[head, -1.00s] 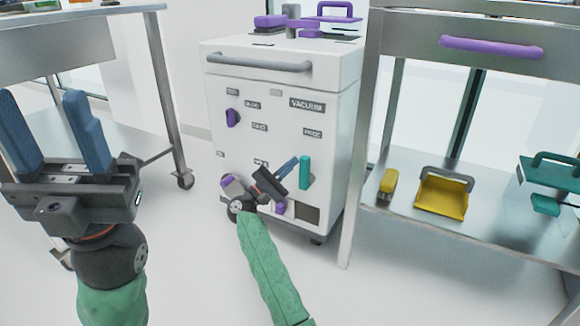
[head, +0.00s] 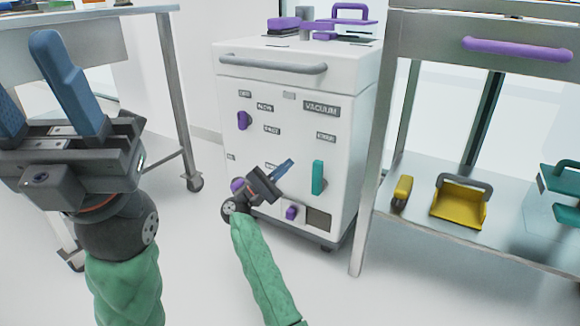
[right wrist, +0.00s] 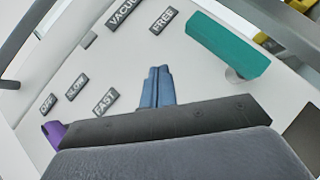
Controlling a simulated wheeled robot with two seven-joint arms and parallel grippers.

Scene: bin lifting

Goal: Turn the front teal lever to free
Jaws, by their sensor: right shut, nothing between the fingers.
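The teal lever (head: 318,177) is on the lower right of the front of the white cabinet (head: 285,115). It stands upright in the head view, below the right-hand label. In the right wrist view the teal lever (right wrist: 228,45) is at the upper right, beside the FREE label (right wrist: 163,20). My right gripper (head: 288,167) is in front of the cabinet, left of the lever and apart from it. Its blue fingers (right wrist: 158,88) are together with nothing between them. My left gripper (head: 35,90) is at the left, with its blue fingers spread apart and empty.
A purple knob (head: 243,120) is on the cabinet's upper left, and a small purple part (head: 291,213) sits low on it. A grey handle bar (head: 272,64) crosses the top. A metal table with a yellow dustpan (head: 460,203) stands at the right. Another table (head: 185,110) stands at the left.

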